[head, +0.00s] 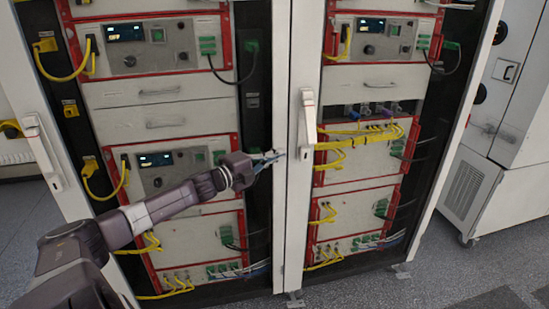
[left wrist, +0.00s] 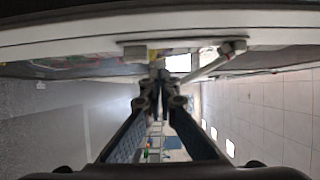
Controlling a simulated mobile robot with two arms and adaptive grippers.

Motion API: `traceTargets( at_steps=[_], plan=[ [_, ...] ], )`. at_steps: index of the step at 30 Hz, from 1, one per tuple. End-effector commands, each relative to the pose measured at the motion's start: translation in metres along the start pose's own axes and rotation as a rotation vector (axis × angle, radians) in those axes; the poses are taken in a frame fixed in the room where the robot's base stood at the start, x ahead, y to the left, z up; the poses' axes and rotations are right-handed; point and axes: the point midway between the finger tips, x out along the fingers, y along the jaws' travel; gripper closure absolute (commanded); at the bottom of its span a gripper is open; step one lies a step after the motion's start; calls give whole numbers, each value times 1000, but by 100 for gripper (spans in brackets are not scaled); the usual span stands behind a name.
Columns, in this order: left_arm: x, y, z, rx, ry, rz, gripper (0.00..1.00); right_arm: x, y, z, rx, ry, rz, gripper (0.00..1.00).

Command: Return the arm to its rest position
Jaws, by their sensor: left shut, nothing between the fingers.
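My left arm comes in from the lower left in the head view. It is stretched out in front of the left-hand rack of the battery cycler cabinet (head: 281,225). My left gripper (head: 268,158) is shut and empty, with its tips close to the white middle frame of the cabinet. I cannot tell whether they touch it. In the left wrist view the two dark fingers of the left gripper (left wrist: 160,80) are together, just below a white edge of the cabinet (left wrist: 90,33). My right gripper is not in view.
A white door handle (head: 308,122) is on the middle frame, right of the gripper. Another white handle (head: 42,152) is at the far left. Yellow cables (head: 350,137) hang from the racks. A white cabinet on casters (head: 478,190) stands at the right. Grey floor (head: 400,285) is free in front.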

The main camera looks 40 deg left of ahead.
Motion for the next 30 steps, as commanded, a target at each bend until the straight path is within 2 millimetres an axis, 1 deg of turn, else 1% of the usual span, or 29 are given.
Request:
traceTargets(
  at_steps=[6, 14, 16, 17, 20, 21, 23, 24, 25, 26, 27, 29, 30],
  plan=[
    [-8, 0, 2, 2, 1, 1, 100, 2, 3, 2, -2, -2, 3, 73],
    [-9, 0, 2, 0, 0, 0, 100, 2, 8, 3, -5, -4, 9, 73],
    [-10, 8, 4, -13, -9, 8, 100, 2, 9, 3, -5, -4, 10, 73],
    [-11, 15, 6, -25, -18, 15, 100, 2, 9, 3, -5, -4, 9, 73],
    [-18, 56, 17, -96, -69, 57, 100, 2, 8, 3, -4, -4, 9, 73],
    [-23, 80, 21, -138, -98, 81, 100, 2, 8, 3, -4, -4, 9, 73],
    [-34, 122, 28, -205, -149, 124, 100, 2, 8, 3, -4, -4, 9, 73],
    [-42, 151, 31, -254, -185, 155, 100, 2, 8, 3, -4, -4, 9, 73],
    [-49, 174, 32, -289, -212, 179, 100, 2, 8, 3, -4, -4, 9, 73],
    [-57, 196, 33, -325, -238, 202, 100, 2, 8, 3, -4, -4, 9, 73],
    [-67, 225, 32, -369, -274, 234, 100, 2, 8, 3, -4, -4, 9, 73],
    [-84, 268, 28, -436, -325, 282, 100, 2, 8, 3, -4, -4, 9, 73],
    [-97, 296, 23, -478, -358, 314, 100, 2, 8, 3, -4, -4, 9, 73]
  ],
)
